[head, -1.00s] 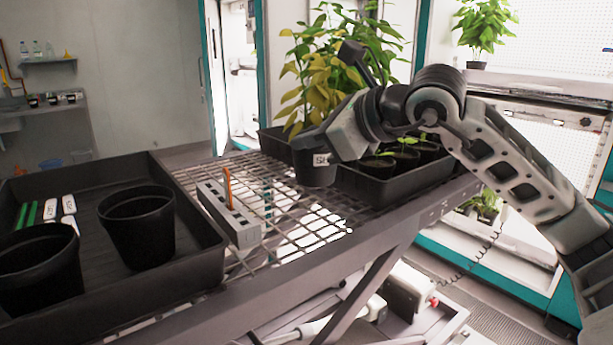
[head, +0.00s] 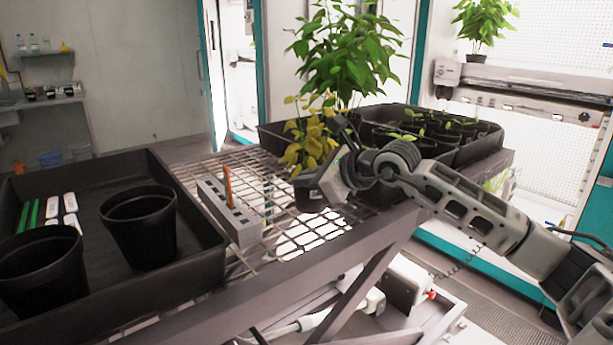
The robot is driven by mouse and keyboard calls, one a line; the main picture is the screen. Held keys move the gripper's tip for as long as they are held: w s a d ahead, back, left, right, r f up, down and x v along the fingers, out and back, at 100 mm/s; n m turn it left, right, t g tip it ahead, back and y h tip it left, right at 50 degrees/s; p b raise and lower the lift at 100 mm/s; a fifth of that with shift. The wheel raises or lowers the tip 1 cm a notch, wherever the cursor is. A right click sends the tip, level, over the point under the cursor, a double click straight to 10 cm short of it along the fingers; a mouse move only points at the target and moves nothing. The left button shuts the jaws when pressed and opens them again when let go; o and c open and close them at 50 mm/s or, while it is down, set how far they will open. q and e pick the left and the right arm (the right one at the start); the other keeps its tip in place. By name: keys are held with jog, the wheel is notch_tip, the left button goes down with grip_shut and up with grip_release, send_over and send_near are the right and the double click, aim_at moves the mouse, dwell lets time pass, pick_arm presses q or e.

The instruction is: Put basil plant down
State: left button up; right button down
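The basil plant has yellowing leaves (head: 308,142) and stands upright in a small black pot (head: 306,188) with a pale label. My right gripper (head: 328,180) is at the right side of this pot and appears shut on it; its fingertips are partly hidden. The pot is low over the wire mesh bench (head: 268,205), in front of the black tray. I cannot tell whether its base touches the mesh. My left gripper is not in view.
A black tray (head: 262,135) at the back holds a tall green plant (head: 345,60) and several seedling pots (head: 440,135). A grey block (head: 230,212) with an orange stick stands on the mesh to the left. A left tray (head: 212,240) holds empty black pots (head: 140,228).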

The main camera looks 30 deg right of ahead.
jog(key=c, duration=1.6)
grip_release()
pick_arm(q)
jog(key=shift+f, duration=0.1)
